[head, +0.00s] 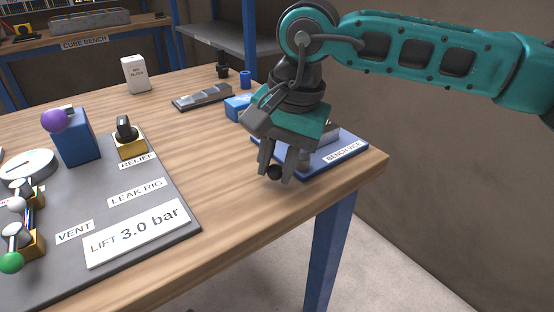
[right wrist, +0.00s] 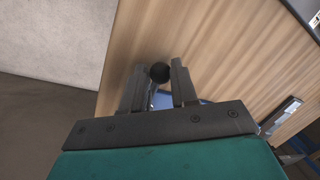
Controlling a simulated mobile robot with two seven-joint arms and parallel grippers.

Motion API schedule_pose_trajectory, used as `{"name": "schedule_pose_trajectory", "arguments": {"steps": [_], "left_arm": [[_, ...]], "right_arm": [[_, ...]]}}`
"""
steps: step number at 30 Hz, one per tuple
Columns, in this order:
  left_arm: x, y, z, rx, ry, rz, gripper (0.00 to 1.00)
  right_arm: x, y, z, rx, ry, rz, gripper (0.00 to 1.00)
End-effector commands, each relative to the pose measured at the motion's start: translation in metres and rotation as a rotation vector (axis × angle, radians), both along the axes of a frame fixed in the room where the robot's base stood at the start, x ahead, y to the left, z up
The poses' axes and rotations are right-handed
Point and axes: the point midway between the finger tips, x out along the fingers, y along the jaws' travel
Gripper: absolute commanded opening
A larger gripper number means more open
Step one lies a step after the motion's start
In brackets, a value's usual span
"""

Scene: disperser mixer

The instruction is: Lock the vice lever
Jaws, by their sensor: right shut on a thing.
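The bench vice is a blue base (head: 345,152) labelled BENCH VICE near the right corner of the wooden table. A grey part of the vice shows on it, mostly behind my gripper. The vice lever ends in a black ball knob (head: 275,172), which also shows in the right wrist view (right wrist: 160,72). My right gripper (head: 276,168) points down over the front left side of the vice, shut on the lever at its knob. Its fingers (right wrist: 158,85) sit either side of the knob in the right wrist view. My left gripper is not in view.
The leak rig panel (head: 180,222), with a purple ball, a black knob and a green-ended handle, lies to the left. A blue block (head: 238,107) and a grey tray (head: 203,97) lie behind my gripper. The table's right edge is close to the vice.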

Motion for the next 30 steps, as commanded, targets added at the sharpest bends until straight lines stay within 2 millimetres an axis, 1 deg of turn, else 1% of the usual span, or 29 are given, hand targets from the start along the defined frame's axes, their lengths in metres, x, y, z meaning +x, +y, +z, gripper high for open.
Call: {"name": "schedule_pose_trajectory", "arguments": {"steps": [4,5,12,19,22,26,30], "left_arm": [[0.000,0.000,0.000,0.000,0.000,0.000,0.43],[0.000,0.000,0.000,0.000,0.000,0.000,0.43],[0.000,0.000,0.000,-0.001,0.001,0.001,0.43],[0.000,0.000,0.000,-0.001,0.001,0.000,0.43],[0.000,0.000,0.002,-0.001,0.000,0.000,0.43],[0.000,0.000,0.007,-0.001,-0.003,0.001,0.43],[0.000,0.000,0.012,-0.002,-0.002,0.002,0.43]], "right_arm": [[0.001,0.000,0.001,0.002,-0.004,-0.001,0.00],[0.001,0.000,0.001,0.002,-0.004,-0.001,0.29],[0.001,0.000,0.001,0.001,-0.001,-0.001,0.51],[0.000,0.000,0.001,0.001,0.000,-0.001,0.51],[0.000,-0.001,0.007,0.002,-0.001,-0.001,0.51],[-0.001,-0.005,0.026,0.001,-0.002,-0.002,0.51],[-0.003,-0.010,0.058,0.003,-0.004,-0.003,0.51]]}}
